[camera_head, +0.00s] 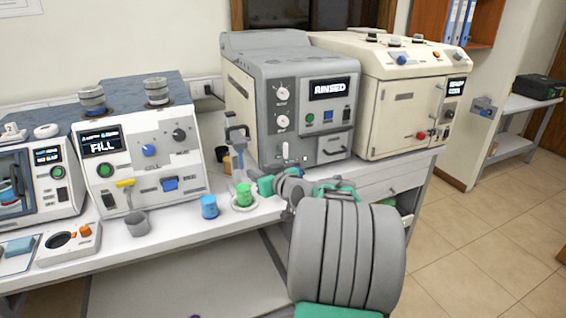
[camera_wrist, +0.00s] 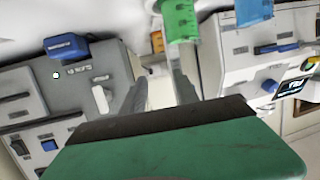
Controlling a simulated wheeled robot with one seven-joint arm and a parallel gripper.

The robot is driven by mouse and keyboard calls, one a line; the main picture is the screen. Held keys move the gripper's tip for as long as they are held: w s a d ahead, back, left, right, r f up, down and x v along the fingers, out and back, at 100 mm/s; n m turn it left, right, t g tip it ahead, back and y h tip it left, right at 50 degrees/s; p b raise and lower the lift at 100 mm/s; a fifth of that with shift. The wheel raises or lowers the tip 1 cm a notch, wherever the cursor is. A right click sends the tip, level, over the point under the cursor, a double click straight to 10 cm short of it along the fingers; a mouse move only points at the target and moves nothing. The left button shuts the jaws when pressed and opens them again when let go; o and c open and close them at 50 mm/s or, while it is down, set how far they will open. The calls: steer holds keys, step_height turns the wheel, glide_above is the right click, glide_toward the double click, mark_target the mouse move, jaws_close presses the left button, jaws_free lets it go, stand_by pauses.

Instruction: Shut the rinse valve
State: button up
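The grey machine (camera_head: 300,70) with a RINSED display stands mid-bench. A small white lever (camera_head: 285,150) sits low on its front; it also shows in the wrist view (camera_wrist: 101,98), where the scene is upside down. No label I can read marks it as the rinse valve, and I cannot tell whether it is set open or shut. My gripper (camera_head: 262,184) is in front of this machine, below the lever and apart from it. In the wrist view its two grey fingers (camera_wrist: 160,88) are spread with nothing held between them; the lever lies left of them.
A green cup (camera_head: 244,195) and a blue cup (camera_head: 209,207) stand close left of my gripper. A clear stand with a dark top (camera_head: 238,150) rises behind the green cup. The FILL machine (camera_head: 140,150) is at left, a cream machine (camera_head: 400,100) at right.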

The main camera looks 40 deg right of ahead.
mark_target(287, 150)
steer(key=s+d+r+m+t+h, duration=0.2)
steer(key=s+d+t+h, duration=0.1)
steer(key=d, duration=0.8)
steer(key=p+x, duration=0.1)
steer(key=x, duration=0.5)
steer(key=shift+w+d+f, duration=0.1)
steer(key=shift+w+f, duration=0.05)
steer(key=shift+w, duration=0.05)
steer(key=shift+w+d, duration=0.1)
steer(key=shift+w, duration=0.2)
steer(key=shift+c, duration=0.3)
jaws_close()
